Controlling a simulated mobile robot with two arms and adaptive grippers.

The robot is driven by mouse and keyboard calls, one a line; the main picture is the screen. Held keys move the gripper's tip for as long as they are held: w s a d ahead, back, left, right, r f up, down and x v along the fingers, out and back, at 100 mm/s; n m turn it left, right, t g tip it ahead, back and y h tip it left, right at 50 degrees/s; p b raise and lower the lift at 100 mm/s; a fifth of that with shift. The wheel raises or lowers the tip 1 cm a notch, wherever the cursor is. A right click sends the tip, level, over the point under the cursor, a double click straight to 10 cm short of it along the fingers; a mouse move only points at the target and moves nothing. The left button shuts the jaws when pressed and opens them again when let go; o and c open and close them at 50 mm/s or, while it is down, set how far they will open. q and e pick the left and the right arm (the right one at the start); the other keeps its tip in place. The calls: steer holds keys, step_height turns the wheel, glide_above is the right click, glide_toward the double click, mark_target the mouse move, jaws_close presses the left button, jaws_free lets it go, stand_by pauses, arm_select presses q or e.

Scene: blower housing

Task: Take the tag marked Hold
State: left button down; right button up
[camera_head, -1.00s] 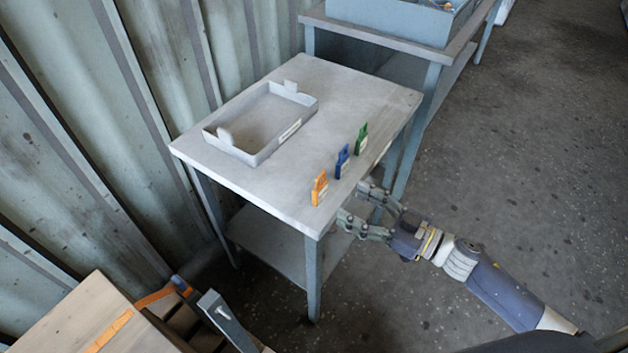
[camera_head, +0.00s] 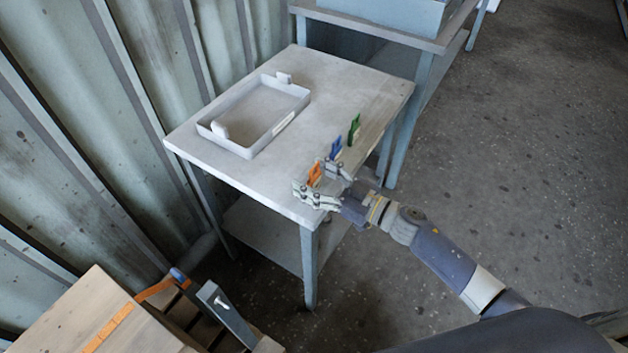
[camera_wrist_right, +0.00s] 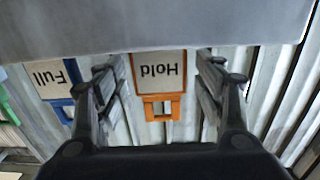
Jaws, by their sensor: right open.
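The tag marked Hold is orange with a white label, and it stands upright near the front corner of the grey table (camera_head: 240,172). In the head view its top (camera_head: 314,172) shows between the fingers of my right gripper (camera_head: 318,181). In the right wrist view the picture is upside down, and the Hold tag (camera_wrist_right: 158,72) sits between the two open fingers (camera_wrist_right: 160,80), with a gap on each side. The fingers hide the tag's lower part in the head view. My left gripper is not in view.
A blue tag (camera_head: 335,149), which reads Full in the right wrist view (camera_wrist_right: 52,80), stands close beside the right gripper. A green tag (camera_head: 354,129) stands beyond it. A shallow grey tray (camera_head: 246,146) lies at the table's left. A wooden crate (camera_head: 85,312) is at lower left.

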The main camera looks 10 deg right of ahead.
steer(key=c, duration=1)
